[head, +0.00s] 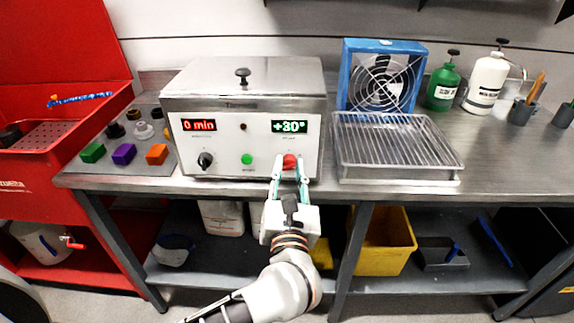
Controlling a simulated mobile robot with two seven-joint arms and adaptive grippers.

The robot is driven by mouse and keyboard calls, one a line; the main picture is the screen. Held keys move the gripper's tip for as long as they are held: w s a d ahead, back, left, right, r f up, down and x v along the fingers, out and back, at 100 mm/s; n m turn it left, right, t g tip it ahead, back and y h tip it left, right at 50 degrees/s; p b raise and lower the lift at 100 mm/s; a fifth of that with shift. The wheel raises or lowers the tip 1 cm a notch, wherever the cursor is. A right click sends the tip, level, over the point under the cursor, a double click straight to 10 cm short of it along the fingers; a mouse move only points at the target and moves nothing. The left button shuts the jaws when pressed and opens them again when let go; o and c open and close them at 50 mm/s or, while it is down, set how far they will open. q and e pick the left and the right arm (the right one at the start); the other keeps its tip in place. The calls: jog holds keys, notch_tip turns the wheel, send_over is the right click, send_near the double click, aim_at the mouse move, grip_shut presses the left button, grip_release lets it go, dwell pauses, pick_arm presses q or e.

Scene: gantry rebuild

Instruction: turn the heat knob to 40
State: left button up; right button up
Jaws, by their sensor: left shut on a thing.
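A steel ultrasonic bath with a lidded top (240,95) stands on the bench. Its right green display (290,126) reads +30°, and its left red display (199,125) reads 0 min. The red heat knob (289,161) is on the front panel below the green display. My left gripper (289,168) reaches up from below and is shut on the red knob, with one finger at each side. A black knob (205,160) and a green button (246,159) are farther left on the panel. My right gripper is not in view.
A wire rack on a tray (395,140) stands close to the right of the bath, with a blue fan (382,75) behind it. Bottles (487,83) stand at the back right. Colored blocks (124,153) lie at left. The bench's right front is clear.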

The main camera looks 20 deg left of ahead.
pick_arm(q)
jog(key=shift+r+m+p, duration=0.2)
jog(key=shift+m+p, duration=0.65)
jog(key=shift+m, duration=0.25)
jog(key=m+p, duration=0.3)
jog(key=shift+h, duration=0.4)
jog(key=m+p, duration=0.1)
jog(key=p, duration=0.1)
jog(key=m+p, duration=0.2)
jog(key=m+h+p, duration=0.1)
jog(key=m+p, duration=0.1)
jog(key=shift+s+f, duration=0.1)
jog(key=shift+f, duration=0.2)
jog(key=shift+m+p, duration=0.3)
jog(key=shift+p, duration=0.25)
jog(key=shift+f+m+p, duration=0.1)
jog(key=shift+m+p, duration=0.3)
jog(key=shift+p, duration=0.1)
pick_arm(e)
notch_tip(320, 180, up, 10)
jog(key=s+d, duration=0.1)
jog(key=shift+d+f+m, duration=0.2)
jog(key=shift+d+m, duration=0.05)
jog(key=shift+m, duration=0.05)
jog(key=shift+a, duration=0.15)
